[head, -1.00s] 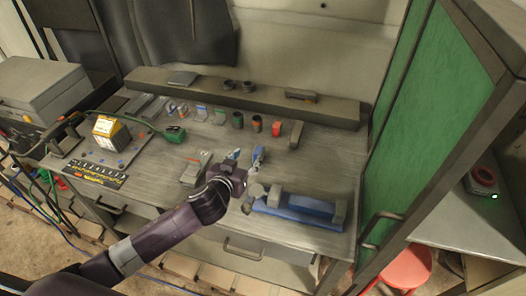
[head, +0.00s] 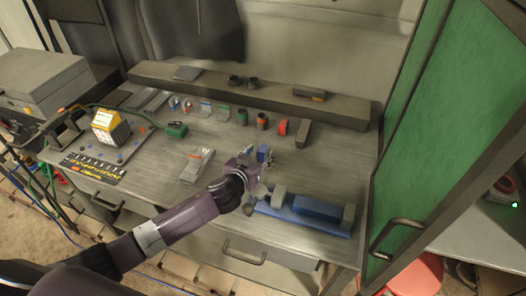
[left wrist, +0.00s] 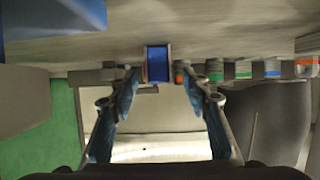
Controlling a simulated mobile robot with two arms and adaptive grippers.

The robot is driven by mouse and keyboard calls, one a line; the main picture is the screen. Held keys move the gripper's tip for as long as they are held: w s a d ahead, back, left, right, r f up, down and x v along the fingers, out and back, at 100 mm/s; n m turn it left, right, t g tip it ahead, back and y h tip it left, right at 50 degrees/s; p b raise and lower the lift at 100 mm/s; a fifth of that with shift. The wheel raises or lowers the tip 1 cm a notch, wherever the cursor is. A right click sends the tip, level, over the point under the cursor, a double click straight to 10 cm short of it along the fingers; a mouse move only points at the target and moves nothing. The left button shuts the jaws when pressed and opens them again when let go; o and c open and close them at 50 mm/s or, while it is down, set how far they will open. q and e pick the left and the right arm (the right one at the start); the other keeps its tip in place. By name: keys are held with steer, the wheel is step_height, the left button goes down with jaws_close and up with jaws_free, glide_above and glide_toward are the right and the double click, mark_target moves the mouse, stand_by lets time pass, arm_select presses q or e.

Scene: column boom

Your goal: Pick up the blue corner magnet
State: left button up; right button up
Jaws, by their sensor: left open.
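The blue corner magnet (left wrist: 157,64) shows in the left wrist view as a small blue block with pale side edges. It stands on the bench just beyond my left fingertips, between their lines. My left gripper (left wrist: 162,82) is open and empty, with blue pads on its two fingers. In the head view my left gripper (head: 262,164) is low over the middle of the bench, and a small blue patch beside its tips is partly hidden and hard to tell from the finger pads. My right gripper is in neither view.
A blue tool with grey ends (head: 310,207) lies close to the right of my gripper. Grey blocks (head: 197,165) lie to its left. Several cups and rolls stand behind, before a long dark beam (head: 220,89). A green cabinet door (head: 450,120) bounds the right side.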

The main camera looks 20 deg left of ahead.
mark_target(261, 153)
arm_select(q)
steer(key=shift+x, duration=1.75)
steer(key=shift+d+f, duration=0.1)
jaws_close()
